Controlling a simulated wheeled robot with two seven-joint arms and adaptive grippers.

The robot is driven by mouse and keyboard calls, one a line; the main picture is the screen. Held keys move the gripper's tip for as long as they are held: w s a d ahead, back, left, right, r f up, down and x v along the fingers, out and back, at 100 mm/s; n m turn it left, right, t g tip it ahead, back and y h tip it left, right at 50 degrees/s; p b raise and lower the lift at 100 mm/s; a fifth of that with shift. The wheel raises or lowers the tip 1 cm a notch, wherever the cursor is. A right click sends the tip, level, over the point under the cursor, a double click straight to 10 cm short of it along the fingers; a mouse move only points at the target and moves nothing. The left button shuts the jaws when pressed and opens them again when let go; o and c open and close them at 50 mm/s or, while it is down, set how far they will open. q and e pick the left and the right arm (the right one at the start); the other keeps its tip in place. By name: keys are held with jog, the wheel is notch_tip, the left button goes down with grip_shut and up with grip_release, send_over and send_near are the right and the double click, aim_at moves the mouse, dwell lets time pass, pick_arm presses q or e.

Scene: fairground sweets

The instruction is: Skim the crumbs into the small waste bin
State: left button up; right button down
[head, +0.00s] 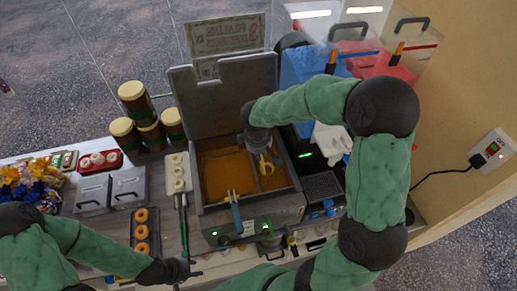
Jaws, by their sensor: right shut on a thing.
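The fryer (250,218) stands mid-counter with its lid raised and orange-brown oil (225,175) in its basin. My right gripper (262,152) reaches down over the right part of the basin, shut on a small yellow item (266,166) whose lower part is at the oil; the wrist hides much of it. Crumbs are too small to make out. My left gripper (190,268) is low over the counter's front, close to the lower end of a green-handled tool (184,222); its finger opening is unclear. I cannot identify the small waste bin with certainty.
A blue-handled piece (236,212) sticks out at the fryer's front. Brown jars with yellow lids (132,91) stand at the back left. Orange rings lie on a dark tray (154,240). Blue and red boxes (308,65) stand at the back right. A wall (470,90) bounds the right.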

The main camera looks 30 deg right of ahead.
jog(key=shift+s+a+b, duration=0.75)
jog(key=shift+s, duration=2.45)
notch_tip(320, 180, up, 13)
jog(key=p, duration=1)
jog(key=shift+r, duration=0.15)
